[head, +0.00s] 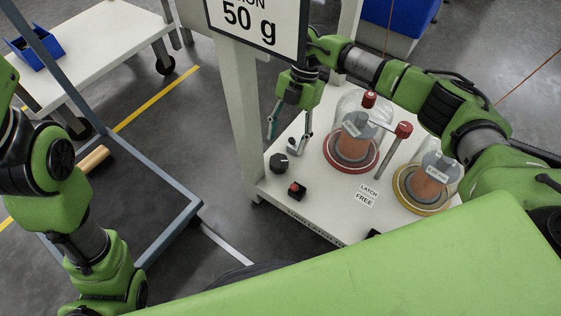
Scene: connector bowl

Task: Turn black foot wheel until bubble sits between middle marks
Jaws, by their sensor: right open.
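A black faceted wheel (279,162) sits at the left edge of the white table (325,221); I take it for the foot wheel. A small grey-white fitting (294,147) is just behind and right of it; I cannot tell whether it holds the bubble. No bubble or marks can be made out. My right gripper (288,138) is open and empty, pointing down above the wheel, its fingers apart. It appears not to touch the wheel. My left arm comes in at the left, and its gripper is not seen.
A glass dome on a red base (351,168) and another on a yellow base (407,203) stand to the right. A red-topped post (393,150) is between them. A "50 g" sign (255,22) hangs above.

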